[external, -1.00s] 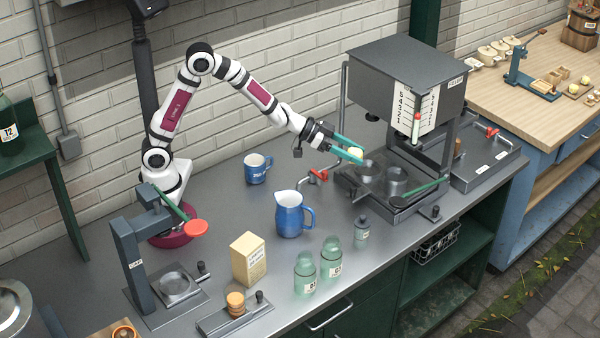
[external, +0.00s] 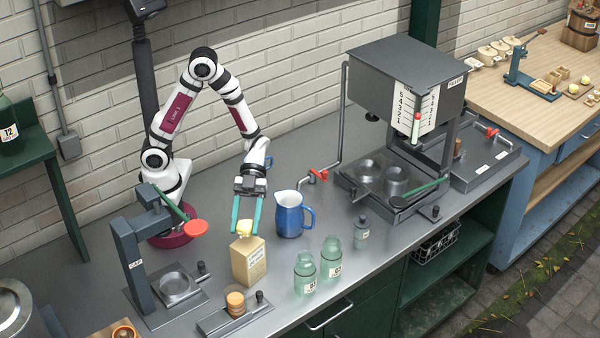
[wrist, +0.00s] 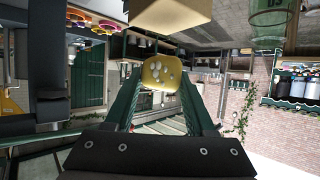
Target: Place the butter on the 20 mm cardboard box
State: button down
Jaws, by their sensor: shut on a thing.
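The butter (external: 244,228) is a small yellow lump held between the green fingers of my gripper (external: 245,226). The cardboard box (external: 249,263) is tan with a printed label and stands upright on the grey bench. The butter is right over the box top in the external view; I cannot tell whether they touch. In the wrist view the butter (wrist: 161,72) shows pale spots and sits between the fingertips, with the tan box (wrist: 168,10) at the top edge. My gripper is shut on the butter and points down.
A blue jug (external: 290,215) stands close right of the box. Two green jars (external: 318,268) are to its front right. A small stand with orange discs (external: 235,302) is in front, and a press (external: 150,255) is at left. The metal machine (external: 405,80) stands at right.

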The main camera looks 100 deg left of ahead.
aim_at(246, 233)
notch_tip(246, 233, down, 3)
jog(key=shift+f, duration=0.15)
jog(key=shift+f, duration=0.15)
jog(key=shift+c, duration=1.2)
grip_release()
